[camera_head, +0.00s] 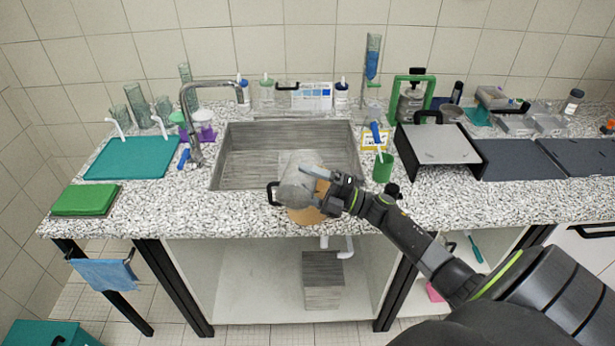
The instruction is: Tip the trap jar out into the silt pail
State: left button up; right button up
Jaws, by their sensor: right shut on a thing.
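My right gripper (328,192) is shut on a grey, partly see-through vessel (297,182), which looks like the trap jar. It is held over the front edge of the sink (235,150) and looks tilted. A black loop handle shows at its left side. A round tan piece (306,216) shows just below it at the counter's front edge; I cannot tell whether they touch. What is inside the vessel is not clear. No pail is plainly recognisable; a grey box-like container (322,285) stands on the shelf under the sink, below a white drain pipe. My left gripper is not in view.
The tap (190,120) stands at the sink's left rear. A green cup (383,167) is close to the right of the sink. A black-framed tray (438,145) lies further right. Teal (132,158) and green (85,200) mats lie left. A teal bin (45,333) is on the floor.

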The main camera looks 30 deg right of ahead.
jog(key=shift+w+d+r+m+p, duration=0.15)
jog(key=shift+r+m+p, duration=0.2)
jog(key=shift+m+p, duration=0.3)
